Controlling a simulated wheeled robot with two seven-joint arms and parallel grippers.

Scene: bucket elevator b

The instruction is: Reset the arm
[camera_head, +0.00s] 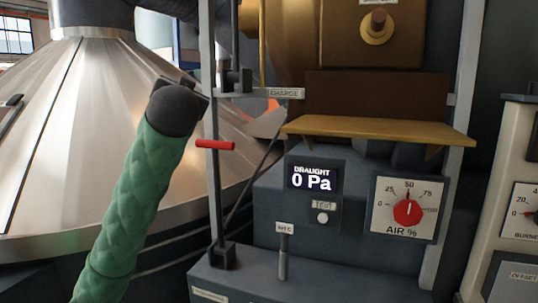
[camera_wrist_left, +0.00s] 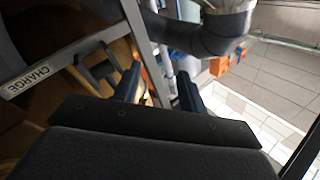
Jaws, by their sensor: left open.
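My left arm (camera_head: 140,190) in its green sleeve rises from the bottom left of the head view. Its dark wrist (camera_head: 175,108) is beside the grey upright post (camera_head: 209,170), just left of the crossbar with the CHARGE label (camera_head: 285,93). In the left wrist view my left gripper (camera_wrist_left: 158,88) has two dark fingers apart, with nothing seen held between them. The CHARGE label (camera_wrist_left: 28,84) also shows there, at the left. In the head view the wrist hides the fingers. My right gripper is in neither view.
A red handle (camera_head: 215,144) sticks out at the post, below my wrist. A yellow shelf (camera_head: 375,130) juts above the draught display (camera_head: 311,178), which reads 0 Pa. The red AIR % knob (camera_head: 407,212) points near 50. A large metal cone (camera_head: 90,110) stands behind my arm.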

